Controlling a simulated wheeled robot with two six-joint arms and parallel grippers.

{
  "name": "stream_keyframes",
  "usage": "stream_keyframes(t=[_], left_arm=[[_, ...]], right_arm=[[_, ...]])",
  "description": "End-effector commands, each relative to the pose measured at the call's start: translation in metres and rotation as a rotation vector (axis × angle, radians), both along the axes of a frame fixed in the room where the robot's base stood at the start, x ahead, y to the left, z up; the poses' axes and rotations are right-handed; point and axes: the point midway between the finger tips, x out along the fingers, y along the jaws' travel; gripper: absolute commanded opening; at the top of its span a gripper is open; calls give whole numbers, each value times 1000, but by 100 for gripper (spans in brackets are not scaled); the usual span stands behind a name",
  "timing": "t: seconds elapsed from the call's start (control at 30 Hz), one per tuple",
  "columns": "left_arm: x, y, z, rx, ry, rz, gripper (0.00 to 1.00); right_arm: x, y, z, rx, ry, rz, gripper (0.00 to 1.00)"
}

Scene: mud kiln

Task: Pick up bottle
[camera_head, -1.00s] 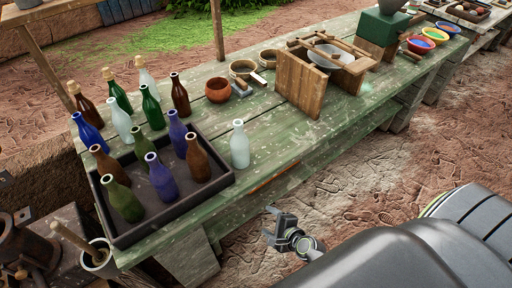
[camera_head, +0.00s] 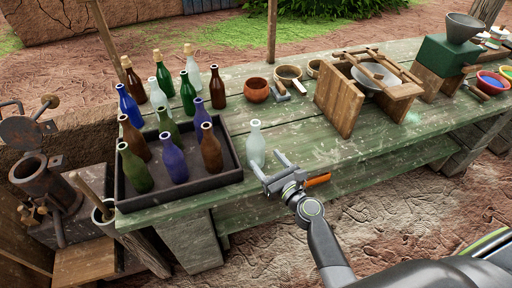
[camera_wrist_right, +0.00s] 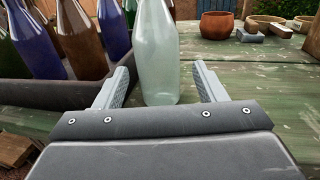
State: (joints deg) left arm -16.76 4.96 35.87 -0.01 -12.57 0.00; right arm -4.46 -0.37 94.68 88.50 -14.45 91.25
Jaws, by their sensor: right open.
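A pale, frosted glass bottle (camera_head: 256,146) stands upright on the green table, just right of the dark tray. My right gripper (camera_head: 267,166) is open at the table's front edge, close in front of this bottle. In the right wrist view the pale bottle (camera_wrist_right: 157,55) stands between and beyond the two open fingers (camera_wrist_right: 158,85), and its base is partly hidden by the gripper body. Several other bottles, green, blue and brown, stand in the dark tray (camera_head: 222,182), and more stand behind it. My left gripper is not in view.
A wooden frame with a grey bowl (camera_head: 374,74) stands right of the pale bottle. A brown clay pot (camera_head: 257,92) and small bowls are behind. An orange-handled tool (camera_head: 317,180) lies at the front edge. Table between is clear.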

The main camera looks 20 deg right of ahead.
Motion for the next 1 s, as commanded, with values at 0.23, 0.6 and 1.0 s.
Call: stream_keyframes(t=[0.23,0.6,1.0], left_arm=[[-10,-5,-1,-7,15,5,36],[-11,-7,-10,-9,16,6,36],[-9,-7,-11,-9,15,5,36]], right_arm=[[29,7,0,1,0,0,64],[68,20,-8,-1,-1,0,64],[81,22,-7,0,1,-1,64]])
